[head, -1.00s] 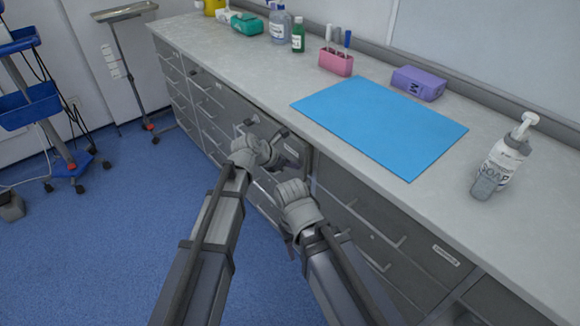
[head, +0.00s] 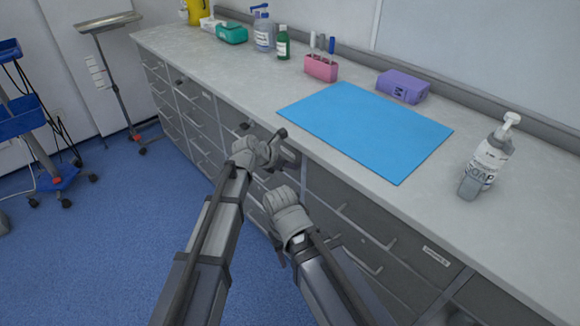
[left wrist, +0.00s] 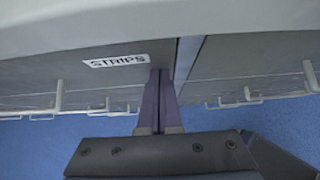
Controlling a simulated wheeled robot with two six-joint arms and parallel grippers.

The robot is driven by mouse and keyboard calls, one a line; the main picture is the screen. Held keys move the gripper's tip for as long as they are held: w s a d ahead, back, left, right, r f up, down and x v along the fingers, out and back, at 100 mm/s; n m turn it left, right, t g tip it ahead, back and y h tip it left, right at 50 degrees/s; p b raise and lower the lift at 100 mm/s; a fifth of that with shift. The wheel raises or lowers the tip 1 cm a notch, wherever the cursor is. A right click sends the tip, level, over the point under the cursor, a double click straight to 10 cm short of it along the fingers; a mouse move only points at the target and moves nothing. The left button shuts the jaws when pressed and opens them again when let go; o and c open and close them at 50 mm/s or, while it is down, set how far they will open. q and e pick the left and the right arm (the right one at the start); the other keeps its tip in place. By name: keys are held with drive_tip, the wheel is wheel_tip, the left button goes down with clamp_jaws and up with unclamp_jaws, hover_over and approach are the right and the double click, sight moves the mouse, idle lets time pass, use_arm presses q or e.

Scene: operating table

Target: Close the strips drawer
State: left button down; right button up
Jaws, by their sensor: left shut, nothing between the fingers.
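The strips drawer shows in the left wrist view as a grey front with a white "STRIPS" label (left wrist: 116,61). My left gripper (left wrist: 160,78) is shut and empty, its fingertips at or very near the right end of this front, right of the label. Whether they touch is hard to tell. In the head view my left gripper (head: 281,134) is at the cabinet just below the counter edge and hides most of the drawer. The drawer front looks close to the cabinet face, but any small gap is hidden. My right gripper (head: 288,212) is lower, before the cabinet; its fingertips are not clear.
The grey counter (head: 240,85) overhangs close above my left gripper. A blue mat (head: 365,130), a pink holder (head: 321,68), a purple box (head: 403,86) and a soap bottle (head: 487,160) stand or lie on it. Other drawers with bar handles flank this one.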

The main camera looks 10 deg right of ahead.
use_arm(q)
drive_tip(key=s+a+f+p+v, duration=0.1)
drive_tip(key=f+p+v, duration=0.1)
drive_tip(key=p+v, duration=0.5)
drive_tip(key=shift+a+f+v, duration=0.2)
drive_tip(key=shift+v, duration=2.95)
drive_tip(key=shift+s, duration=0.15)
drive_tip(key=s+a+f+m+g+y, duration=0.2)
drive_tip(key=s+a+f+m+y, duration=0.15)
drive_tip(key=s+a+m, duration=0.75)
drive_tip(key=s+a+f+m+g+y, duration=0.2)
drive_tip(key=s+a+f+m+y, duration=0.25)
drive_tip(key=m, duration=0.95)
drive_tip(key=s+d+r+m+g+p, duration=0.1)
drive_tip(key=s+d+r+m+p, duration=0.3)
drive_tip(key=d+r, duration=0.5)
drive_tip(key=s+p, duration=0.2)
drive_tip(key=p, duration=0.1)
drive_tip(key=shift+s+d+g+y+p, duration=0.15)
drive_tip(key=shift+s+g+y+p, duration=0.15)
drive_tip(key=shift+s, duration=0.05)
